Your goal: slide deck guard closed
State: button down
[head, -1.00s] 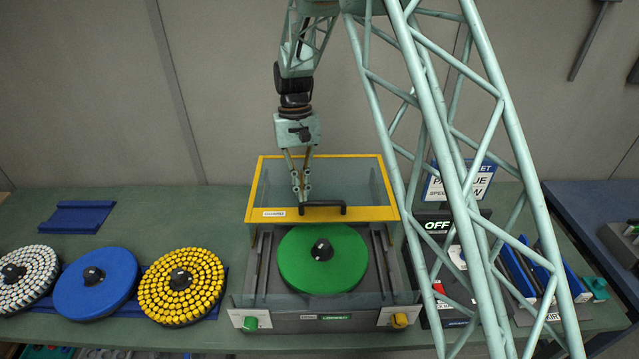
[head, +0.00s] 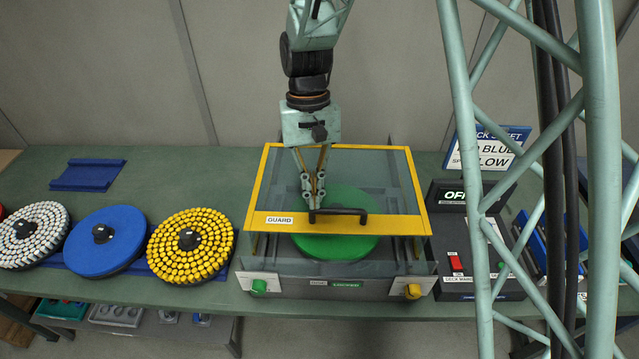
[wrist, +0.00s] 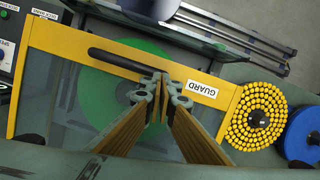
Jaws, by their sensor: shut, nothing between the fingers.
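The deck guard (head: 390,223) is a clear panel in a yellow frame with a black handle (head: 346,211) and a GUARD label. In the head view it covers the back and middle of the deck (head: 300,285), over much of the green disc (head: 345,247); the disc's front part shows past the yellow front bar. My gripper (head: 314,200) is shut and empty, fingers pointing down at the left end of the handle, on its rear side. In the wrist view the closed fingertips (wrist: 165,82) meet the end of the handle (wrist: 118,62); contact is hard to tell.
Yellow-studded (head: 190,239), blue (head: 105,236) and white-studded (head: 33,235) discs stand left of the deck. A control box (head: 470,262) with an OFF display and red switch is at right. A sign (head: 495,148) stands behind it. A blue rack (head: 88,174) lies at back left.

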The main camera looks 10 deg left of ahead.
jog(key=s, duration=0.4)
jog(key=s+b, duration=0.1)
jog(key=s, duration=0.2)
jog(key=shift+d, duration=0.25)
jog(key=shift+w, duration=0.1)
jog(key=shift+w+a+r+p, duration=0.15)
jog(key=shift+w+a+p, duration=0.1)
jog(key=shift+w, duration=0.4)
jog(key=shift+w+a+r+p, duration=0.1)
jog(key=shift+w+r+p, duration=0.1)
jog(key=shift+w, duration=0.4)
jog(key=shift+w+a+r+p, duration=0.15)
jog(key=shift+w+a+p, duration=0.1)
jog(key=shift+w, duration=0.4)
jog(key=v, duration=0.9)
jog(key=shift+r, duration=0.4)
jog(key=shift+d, duration=0.1)
